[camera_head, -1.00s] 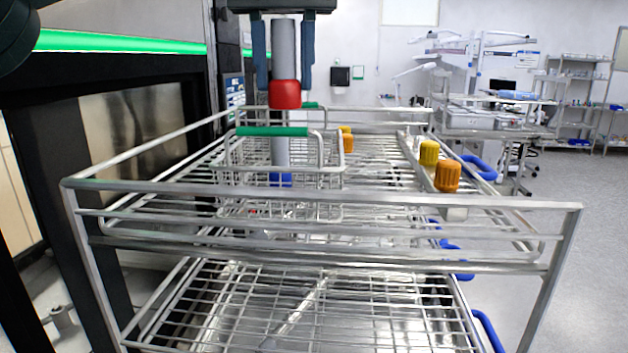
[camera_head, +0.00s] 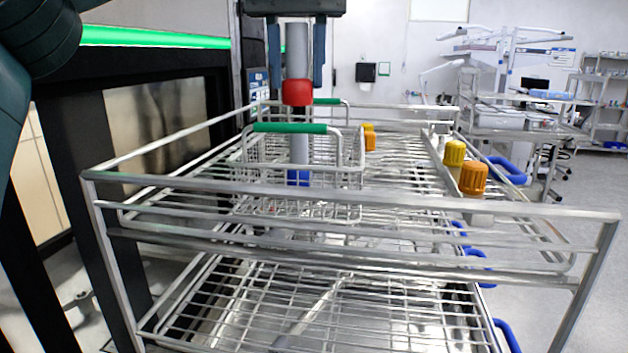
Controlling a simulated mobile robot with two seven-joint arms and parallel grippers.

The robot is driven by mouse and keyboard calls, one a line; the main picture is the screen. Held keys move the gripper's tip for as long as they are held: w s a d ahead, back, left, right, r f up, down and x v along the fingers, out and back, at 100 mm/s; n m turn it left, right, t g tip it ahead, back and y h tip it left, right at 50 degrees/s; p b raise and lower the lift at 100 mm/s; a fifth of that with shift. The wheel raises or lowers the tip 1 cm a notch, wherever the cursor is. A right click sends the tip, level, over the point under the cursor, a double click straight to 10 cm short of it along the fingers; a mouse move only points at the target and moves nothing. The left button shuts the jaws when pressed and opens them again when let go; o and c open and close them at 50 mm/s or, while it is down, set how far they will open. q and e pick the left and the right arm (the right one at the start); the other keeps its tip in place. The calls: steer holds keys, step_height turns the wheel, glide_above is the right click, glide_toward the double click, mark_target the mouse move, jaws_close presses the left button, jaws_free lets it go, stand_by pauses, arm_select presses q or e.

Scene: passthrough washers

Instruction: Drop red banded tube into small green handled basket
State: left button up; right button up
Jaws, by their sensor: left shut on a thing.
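The red banded tube (camera_head: 298,128) is grey with a red band and a blue lower end. It hangs upright, its red band above the green handles and its blue end among the wires of the small green handled basket (camera_head: 345,180). The basket is a wire one on the cart's upper rack. My left gripper (camera_head: 297,86) points down from above, its dark fingers on either side of the tube's upper part, shut on it. Whether the blue end touches the basket floor cannot be told through the wires. My right gripper is not in view.
The wire cart's front rail (camera_head: 400,198) crosses before the basket. Yellow- and orange-capped items (camera_head: 473,178) stand on the rack's right side, and another orange cap (camera_head: 369,138) is behind the basket. A dark machine (camera_head: 150,130) stands left. Open floor lies right.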

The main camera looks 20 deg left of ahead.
mark_target(300, 155)
arm_select(q)
steer(key=shift+w+f, duration=0.25)
steer(key=shift+f, duration=5.1)
steer(key=shift+s, duration=0.1)
steer(key=shift+f, duration=0.6)
steer(key=o, duration=1)
steer(key=shift+r, duration=0.1)
step_height(300, 155, up, 13)
steer(key=shift+r, duration=0.1)
